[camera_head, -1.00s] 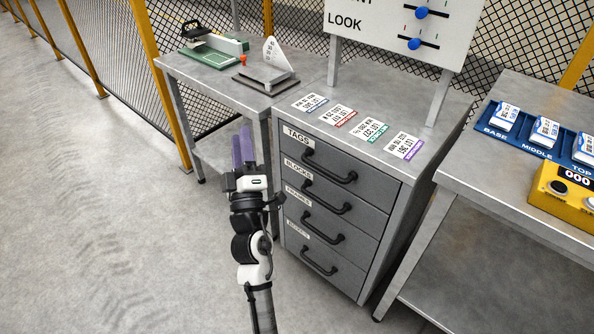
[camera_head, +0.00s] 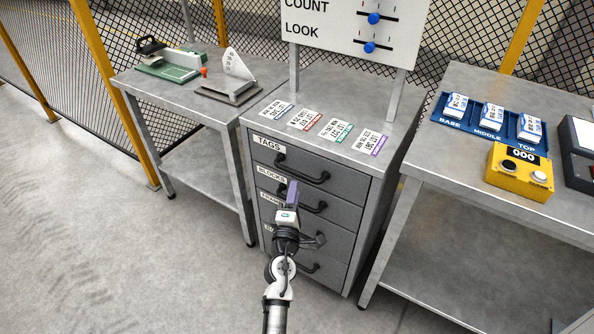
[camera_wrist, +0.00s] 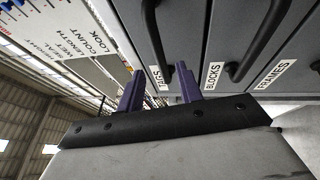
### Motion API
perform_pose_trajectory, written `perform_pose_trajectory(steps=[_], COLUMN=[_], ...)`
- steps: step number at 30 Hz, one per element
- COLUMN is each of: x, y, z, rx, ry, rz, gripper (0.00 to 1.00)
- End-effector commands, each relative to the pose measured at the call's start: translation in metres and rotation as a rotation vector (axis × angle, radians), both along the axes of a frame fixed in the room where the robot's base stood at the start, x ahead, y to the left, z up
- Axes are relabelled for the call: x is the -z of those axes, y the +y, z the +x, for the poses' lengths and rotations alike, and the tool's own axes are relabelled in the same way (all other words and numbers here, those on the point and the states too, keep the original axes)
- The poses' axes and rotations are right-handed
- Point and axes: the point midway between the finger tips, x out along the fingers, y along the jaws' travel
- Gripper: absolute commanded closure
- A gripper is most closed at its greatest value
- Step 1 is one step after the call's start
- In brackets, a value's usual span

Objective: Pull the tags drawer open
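The tags drawer (camera_head: 335,184) is the top drawer of a grey cabinet and is closed. Its dark bar handle (camera_head: 302,171) runs across the front, with the TAGS label at the upper left. My gripper (camera_head: 292,192) is in front of the cabinet, its purple fingers pointing up, just below the tags handle in the picture. In the wrist view, the two fingers (camera_wrist: 160,86) are apart, so it is open. One end of the tags handle (camera_wrist: 152,35) appears between them, beyond the tips; I cannot tell the exact gap.
Below are the closed blocks drawer (camera_head: 345,211) and further drawers with similar handles. Lot cards lie on the cabinet top (camera_head: 368,102). A table (camera_head: 190,98) stands left and a bench (camera_head: 500,205) with a blue tray and yellow box right. Floor in front is clear.

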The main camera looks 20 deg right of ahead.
Motion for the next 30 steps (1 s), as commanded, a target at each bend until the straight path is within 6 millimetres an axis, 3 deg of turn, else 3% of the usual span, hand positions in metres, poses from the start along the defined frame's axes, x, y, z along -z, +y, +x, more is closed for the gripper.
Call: perform_pose_trajectory(steps=[6, 12, 26, 30], x=[-0.008, -0.011, -0.013, -0.013], y=[-0.019, -0.029, -0.034, -0.034], z=[0.033, 0.054, 0.062, 0.062], rx=[-0.001, -0.002, -0.001, -0.001], ry=[-0.001, 0.0, 0.0, 0.0], rz=[-0.002, -0.002, 0.001, 0.001], gripper=[0.64, 0.64, 0.64, 0.8])
